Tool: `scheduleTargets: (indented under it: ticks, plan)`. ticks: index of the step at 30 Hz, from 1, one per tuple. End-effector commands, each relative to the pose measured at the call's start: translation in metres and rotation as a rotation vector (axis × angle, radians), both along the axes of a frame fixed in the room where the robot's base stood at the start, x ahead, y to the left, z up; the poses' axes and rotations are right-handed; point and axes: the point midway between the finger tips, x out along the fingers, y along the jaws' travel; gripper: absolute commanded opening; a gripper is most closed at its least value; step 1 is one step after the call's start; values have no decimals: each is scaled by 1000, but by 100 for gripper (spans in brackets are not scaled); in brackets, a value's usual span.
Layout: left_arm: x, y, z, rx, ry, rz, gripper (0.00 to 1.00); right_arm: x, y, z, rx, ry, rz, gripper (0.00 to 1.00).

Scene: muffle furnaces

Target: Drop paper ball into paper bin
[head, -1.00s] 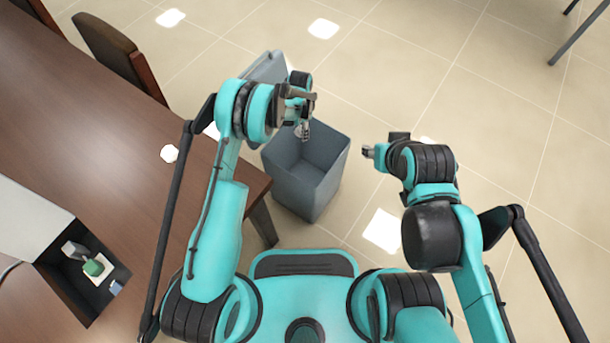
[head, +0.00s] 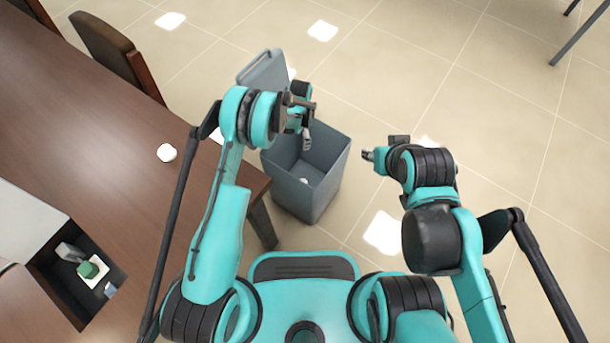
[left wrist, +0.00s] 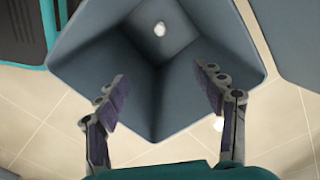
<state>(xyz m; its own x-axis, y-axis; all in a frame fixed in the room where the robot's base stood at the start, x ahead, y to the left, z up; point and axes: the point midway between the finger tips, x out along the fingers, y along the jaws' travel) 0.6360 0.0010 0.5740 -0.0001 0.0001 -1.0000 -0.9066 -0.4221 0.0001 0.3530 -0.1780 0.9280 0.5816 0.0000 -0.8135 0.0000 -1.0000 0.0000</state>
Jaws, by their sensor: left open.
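A grey open bin (head: 321,187) stands on the floor beside the table, its lid (head: 262,70) raised at the back. A small white paper ball (head: 304,181) lies inside, low in the bin; it also shows in the left wrist view (left wrist: 159,29). My left gripper (head: 305,130) is above the bin's mouth. In the left wrist view its fingers (left wrist: 162,82) are spread with nothing between them. My right gripper (head: 369,154) is to the right of the bin, seen too small to tell its jaws.
A brown table (head: 110,145) fills the left, with another white ball (head: 167,152) on it and an open-fronted box (head: 75,300) with small items. A chair (head: 105,45) stands behind. Tiled floor is free to the right.

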Motion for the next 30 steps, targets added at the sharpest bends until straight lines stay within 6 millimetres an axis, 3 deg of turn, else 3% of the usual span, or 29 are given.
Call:
scheduleTargets:
  ticks: [5,8,21,30]
  plan:
    - [0,0,5,0,0,0,69,0,0,0,0,0,0,40]
    - [0,0,18,0,0,0,69,0,0,0,0,0,0,40]
    - [0,0,105,0,0,0,69,0,0,0,0,0,0,40]
    - [0,0,120,0,0,0,69,0,0,0,0,0,0,40]
